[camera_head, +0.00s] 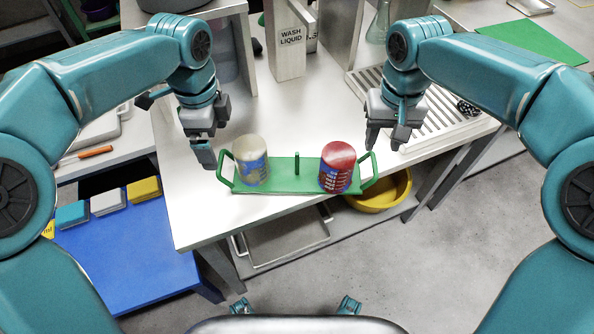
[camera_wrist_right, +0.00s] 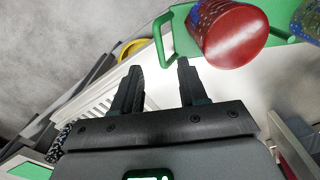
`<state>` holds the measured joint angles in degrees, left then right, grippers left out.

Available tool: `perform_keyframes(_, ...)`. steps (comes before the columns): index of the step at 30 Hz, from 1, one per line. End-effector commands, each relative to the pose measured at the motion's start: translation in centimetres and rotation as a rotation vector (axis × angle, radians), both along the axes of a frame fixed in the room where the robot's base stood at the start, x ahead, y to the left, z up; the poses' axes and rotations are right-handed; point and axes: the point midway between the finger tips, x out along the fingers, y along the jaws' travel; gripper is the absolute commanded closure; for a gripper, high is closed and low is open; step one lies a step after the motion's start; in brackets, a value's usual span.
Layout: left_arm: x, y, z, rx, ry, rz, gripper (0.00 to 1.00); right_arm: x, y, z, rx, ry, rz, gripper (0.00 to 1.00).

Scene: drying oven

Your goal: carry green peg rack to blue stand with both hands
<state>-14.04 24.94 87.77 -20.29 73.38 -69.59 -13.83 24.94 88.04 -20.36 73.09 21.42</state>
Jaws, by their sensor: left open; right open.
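The green peg rack (camera_head: 283,189) sits at the front edge of the white table, with a handle at each end and a short peg in its middle. A beige cup (camera_head: 250,160) with blue marks stands on its left part and a red cup (camera_head: 337,167) on its right part. My left gripper (camera_head: 203,157) is open, above and left of the left handle. My right gripper (camera_head: 382,145) is open, above and right of the right handle. In the right wrist view its two fingers (camera_wrist_right: 158,75) point toward the right handle (camera_wrist_right: 163,40), apart from it. The blue stand (camera_head: 130,256) is low at the left.
Several coloured blocks (camera_head: 108,201) lie along the blue stand's back edge; its front is clear. A yellow bowl (camera_head: 383,192) is below the table's edge at right. A slatted drainer (camera_head: 440,115) and a wash liquid sign (camera_head: 290,45) stand behind.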

Motion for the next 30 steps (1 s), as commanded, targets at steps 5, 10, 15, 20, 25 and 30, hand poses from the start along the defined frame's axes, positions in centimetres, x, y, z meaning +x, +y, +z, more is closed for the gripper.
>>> perform_keyframes(5,0.1,0.1,-3.7,0.002,0.004,-0.001,0.00,0.1,0.0,-3.7,-0.001,0.004,0.000,0.57)
perform_keyframes(10,0.1,0.1,-6.5,0.001,0.003,0.000,0.00,0.1,0.1,-6.4,0.000,0.003,0.000,0.57)
perform_keyframes(15,0.1,0.1,-8.1,0.001,0.002,0.000,0.00,0.1,0.0,-8.0,-0.001,0.001,-0.001,0.57)
perform_keyframes(20,0.1,0.1,-8.5,0.001,0.000,-0.001,0.00,0.2,0.0,-8.5,0.000,-0.001,0.000,0.57)
perform_keyframes(25,0.1,0.1,-8.5,0.001,0.000,-0.001,0.00,0.2,0.1,-8.5,0.000,-0.001,0.000,0.57)
perform_keyframes(30,0.1,0.1,-8.5,0.000,0.000,-0.001,0.39,0.2,0.1,-8.5,0.000,-0.001,0.000,0.96)
